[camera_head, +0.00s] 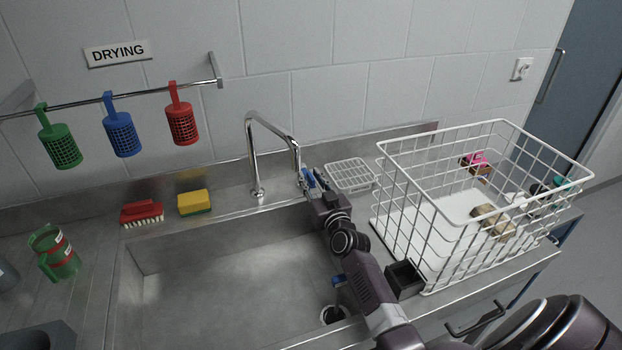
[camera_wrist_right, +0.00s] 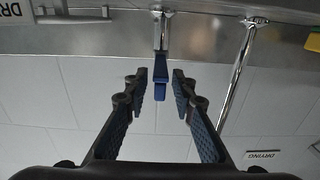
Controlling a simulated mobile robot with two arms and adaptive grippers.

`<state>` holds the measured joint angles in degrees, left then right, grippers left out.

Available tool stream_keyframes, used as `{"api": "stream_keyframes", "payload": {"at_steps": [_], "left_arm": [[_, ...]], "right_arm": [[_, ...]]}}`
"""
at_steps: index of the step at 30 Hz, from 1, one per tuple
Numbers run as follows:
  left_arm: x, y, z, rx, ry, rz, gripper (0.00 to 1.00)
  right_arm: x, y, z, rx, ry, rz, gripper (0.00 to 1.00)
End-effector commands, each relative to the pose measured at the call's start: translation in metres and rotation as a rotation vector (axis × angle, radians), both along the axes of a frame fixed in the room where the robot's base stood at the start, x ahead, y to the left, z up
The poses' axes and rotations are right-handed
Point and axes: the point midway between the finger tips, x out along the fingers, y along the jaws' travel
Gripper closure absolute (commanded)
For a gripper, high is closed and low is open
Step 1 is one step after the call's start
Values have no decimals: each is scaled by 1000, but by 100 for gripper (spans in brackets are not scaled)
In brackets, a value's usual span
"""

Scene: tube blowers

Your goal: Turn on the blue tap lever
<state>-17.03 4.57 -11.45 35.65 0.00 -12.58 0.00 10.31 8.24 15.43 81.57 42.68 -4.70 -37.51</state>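The blue tap lever (camera_wrist_right: 161,70) hangs from a short metal stem in the upside-down right wrist view. It lies between the two fingertips of my right gripper (camera_wrist_right: 159,88), with a gap visible on each side. The fingers are apart and hold nothing. In the head view my right gripper (camera_head: 317,183) is at the back of the sink, just right of the chrome tap spout (camera_head: 252,150). The blue lever (camera_head: 309,177) is partly hidden by the gripper there. My left gripper is in neither view.
The steel sink (camera_head: 220,265) lies under my right arm. A white wire basket (camera_head: 440,215) with several items stands close on the right. A small white rack (camera_head: 351,174) lies behind. A red brush (camera_head: 142,211) and yellow sponge (camera_head: 194,202) are on the left ledge.

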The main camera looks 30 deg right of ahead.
Motion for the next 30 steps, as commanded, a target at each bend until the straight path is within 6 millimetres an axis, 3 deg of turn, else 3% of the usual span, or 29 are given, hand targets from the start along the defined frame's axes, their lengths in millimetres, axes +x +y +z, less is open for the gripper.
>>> {"api": "stream_keyframes", "payload": {"at_steps": [6,17,30], "left_arm": [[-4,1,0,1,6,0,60],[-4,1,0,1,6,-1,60],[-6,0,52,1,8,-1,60]], "right_arm": [[0,0,0,0,0,0,100],[0,0,0,0,1,-1,100],[3,8,5,9,0,-209,100]]}}
